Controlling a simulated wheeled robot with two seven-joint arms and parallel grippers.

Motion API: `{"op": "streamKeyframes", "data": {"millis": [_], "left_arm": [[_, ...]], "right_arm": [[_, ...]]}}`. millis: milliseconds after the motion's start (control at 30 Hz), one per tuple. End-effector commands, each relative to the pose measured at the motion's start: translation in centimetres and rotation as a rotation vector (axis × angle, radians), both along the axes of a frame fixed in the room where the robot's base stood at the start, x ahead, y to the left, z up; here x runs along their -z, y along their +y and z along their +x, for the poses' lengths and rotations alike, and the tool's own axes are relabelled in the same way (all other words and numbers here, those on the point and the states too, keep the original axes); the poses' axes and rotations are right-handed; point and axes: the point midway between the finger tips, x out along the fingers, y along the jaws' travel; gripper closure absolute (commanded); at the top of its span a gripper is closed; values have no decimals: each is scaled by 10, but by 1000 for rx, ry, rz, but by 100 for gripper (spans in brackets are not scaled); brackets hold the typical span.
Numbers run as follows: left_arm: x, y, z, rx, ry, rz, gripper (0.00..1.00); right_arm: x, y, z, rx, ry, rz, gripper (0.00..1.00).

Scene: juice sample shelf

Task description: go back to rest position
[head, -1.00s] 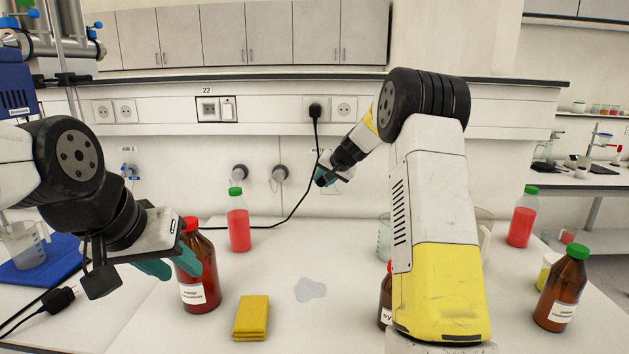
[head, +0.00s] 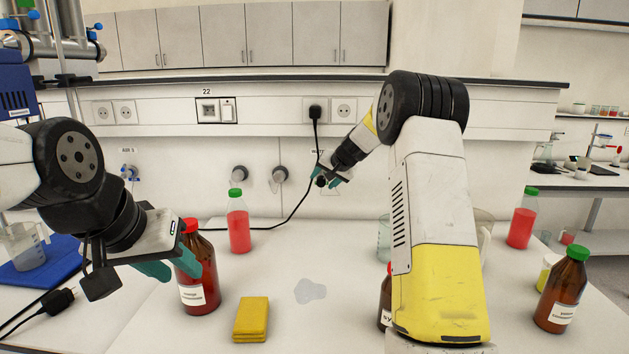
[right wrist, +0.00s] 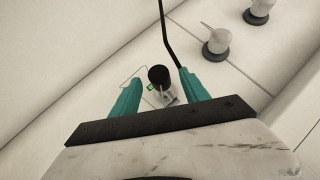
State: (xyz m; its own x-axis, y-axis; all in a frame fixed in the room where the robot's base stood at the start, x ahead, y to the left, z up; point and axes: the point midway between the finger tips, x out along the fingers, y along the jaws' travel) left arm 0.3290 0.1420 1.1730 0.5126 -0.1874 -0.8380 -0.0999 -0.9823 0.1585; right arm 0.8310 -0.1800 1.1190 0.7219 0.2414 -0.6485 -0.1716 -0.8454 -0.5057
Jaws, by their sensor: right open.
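My right gripper (head: 327,178) is raised in front of the back wall, above the bench, with its arm reaching across the right half of the head view. In the right wrist view its teal fingers (right wrist: 161,92) are apart and nothing is held between them. My left gripper (head: 180,262) is low at the left, its teal fingers apart. One finger overlaps a brown bottle with a red cap (head: 203,295), which stands upright on the bench. I cannot tell whether they touch.
A green-capped brown bottle (head: 561,295) stands right. A dark wall fitting (right wrist: 159,77) lies beyond my right fingers.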

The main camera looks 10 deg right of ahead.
Motion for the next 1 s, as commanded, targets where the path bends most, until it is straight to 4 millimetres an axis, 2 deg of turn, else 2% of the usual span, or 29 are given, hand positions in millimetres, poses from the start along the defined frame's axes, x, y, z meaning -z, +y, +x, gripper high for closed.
{"op": "streamKeyframes", "data": {"millis": [400, 567, 667, 767, 900, 1000], "left_arm": [[0, 0, 0, 0, 0, 0, 64], [0, 0, 0, 0, 0, 0, 64], [0, 0, 0, 0, 0, 0, 64], [0, 0, 0, 0, 0, 0, 64], [0, 0, 0, 0, 0, 0, 64], [0, 0, 0, 0, 0, 0, 64]], "right_arm": [[-42, -16, -46, 1, -2, 0, 47], [-56, -14, -63, -12, 0, -4, 47], [-73, -4, -92, -44, 6, -19, 47], [-93, 10, -138, -93, 21, -44, 47], [-111, 28, -215, -166, 49, -93, 47], [-115, 36, -271, -213, 71, -132, 47]]}}
